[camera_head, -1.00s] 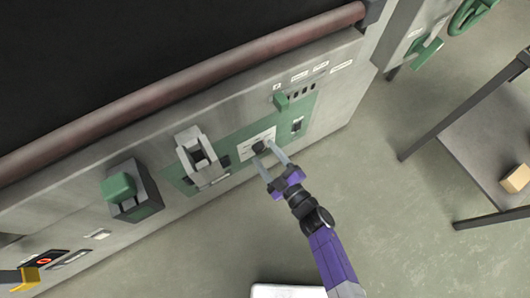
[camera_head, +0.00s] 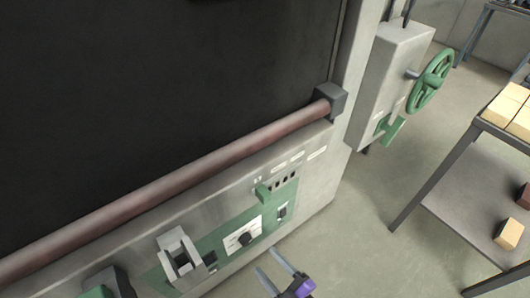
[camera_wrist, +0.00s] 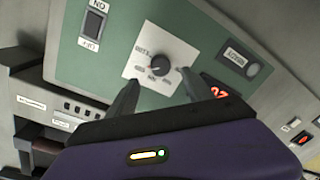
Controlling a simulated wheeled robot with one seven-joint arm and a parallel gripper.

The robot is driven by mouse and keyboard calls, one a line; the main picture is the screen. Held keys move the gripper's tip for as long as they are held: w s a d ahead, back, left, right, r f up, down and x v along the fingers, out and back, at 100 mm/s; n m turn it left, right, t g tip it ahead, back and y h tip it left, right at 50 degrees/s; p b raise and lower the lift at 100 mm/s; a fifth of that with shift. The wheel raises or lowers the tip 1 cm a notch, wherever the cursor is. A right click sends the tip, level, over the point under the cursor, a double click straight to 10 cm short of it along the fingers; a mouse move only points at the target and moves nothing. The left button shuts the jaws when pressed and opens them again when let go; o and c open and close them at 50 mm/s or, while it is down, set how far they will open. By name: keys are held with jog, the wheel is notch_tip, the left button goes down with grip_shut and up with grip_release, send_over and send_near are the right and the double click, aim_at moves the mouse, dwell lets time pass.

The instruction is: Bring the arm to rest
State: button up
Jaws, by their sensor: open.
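My gripper (camera_head: 283,273) is at the bottom of the head view, in front of the machine's green control panel (camera_head: 217,243). Its two fingers are apart with nothing between them. In the wrist view, my gripper (camera_wrist: 158,88) points at a black rotary knob (camera_wrist: 158,68) on a white dial plate. The knob also shows in the head view (camera_head: 245,239), a little beyond the fingertips and apart from them. Most of my arm is out of the head view.
A box with a green handwheel (camera_head: 433,80) stands at the right. A table with blocks (camera_head: 515,108) is at the far right. Floor (camera_head: 350,240) between them is clear.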

jog(key=s+d+r+m+t+h, duration=0.25)
jog(key=d+r+m+h, duration=0.2)
jog(key=d+r, duration=0.35)
jog(key=s+d+r+m+h, duration=0.3)
jog(key=s+r, duration=0.5)
jog(key=s, duration=0.3)
jog(key=s+d+r+m+g+h, duration=0.1)
jog(key=s+d+r+m+h, duration=0.2)
jog(key=s, duration=0.9)
jog(key=shift+d+r+m, duration=1.7)
jog(key=shift+r+m, duration=0.95)
jog(key=shift+r, duration=0.15)
